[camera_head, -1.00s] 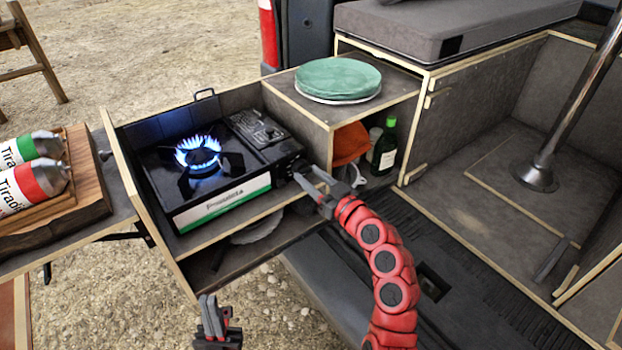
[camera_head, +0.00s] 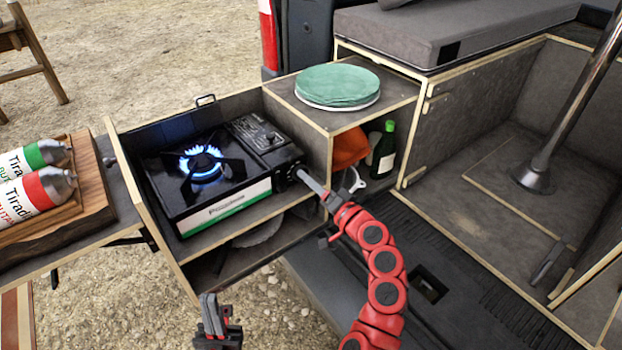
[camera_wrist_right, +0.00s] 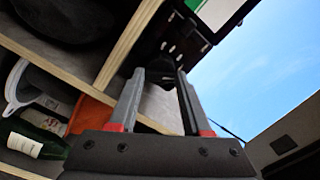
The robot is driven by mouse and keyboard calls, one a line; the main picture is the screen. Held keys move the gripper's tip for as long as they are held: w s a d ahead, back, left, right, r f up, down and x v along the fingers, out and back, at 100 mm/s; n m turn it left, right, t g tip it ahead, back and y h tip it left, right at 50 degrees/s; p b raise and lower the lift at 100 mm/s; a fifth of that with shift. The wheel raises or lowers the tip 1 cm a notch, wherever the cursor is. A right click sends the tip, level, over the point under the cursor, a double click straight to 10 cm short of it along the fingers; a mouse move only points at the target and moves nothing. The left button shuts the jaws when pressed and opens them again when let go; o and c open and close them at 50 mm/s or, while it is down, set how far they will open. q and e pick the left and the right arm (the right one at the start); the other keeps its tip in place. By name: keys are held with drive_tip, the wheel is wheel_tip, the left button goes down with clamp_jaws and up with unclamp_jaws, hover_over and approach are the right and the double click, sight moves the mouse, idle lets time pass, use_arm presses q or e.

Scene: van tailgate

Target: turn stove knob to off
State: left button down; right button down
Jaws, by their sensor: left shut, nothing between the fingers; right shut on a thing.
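The black camping stove (camera_head: 215,180) sits in the pulled-out wooden drawer, with a blue flame (camera_head: 203,163) burning on its burner. Its black knob (camera_head: 293,173) is on the right end of the front face. My right gripper (camera_head: 301,177) is shut on the knob. In the right wrist view the fingers (camera_wrist_right: 161,82) reach up to the dark knob, which is partly hidden between their tips. My left gripper (camera_head: 211,312) is shut and empty, low in front of the drawer and apart from the stove.
A green plate stack (camera_head: 338,84) stands on the cabinet top. A green bottle (camera_head: 384,150) and an orange cloth (camera_head: 349,144) are in the cubby beside my right gripper. Two gas canisters (camera_head: 38,190) lie on a wooden board at the left.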

drive_tip(key=shift+m+p, duration=1.35)
drive_tip(key=shift+m, duration=1.85)
drive_tip(key=shift+c, duration=1.7)
unclamp_jaws()
drive_tip(key=shift+d, duration=0.1)
drive_tip(key=b+v, duration=0.1)
drive_tip(key=v, duration=1.6)
drive_tip(key=shift+s+b, duration=0.15)
drive_tip(key=shift+b, duration=0.15)
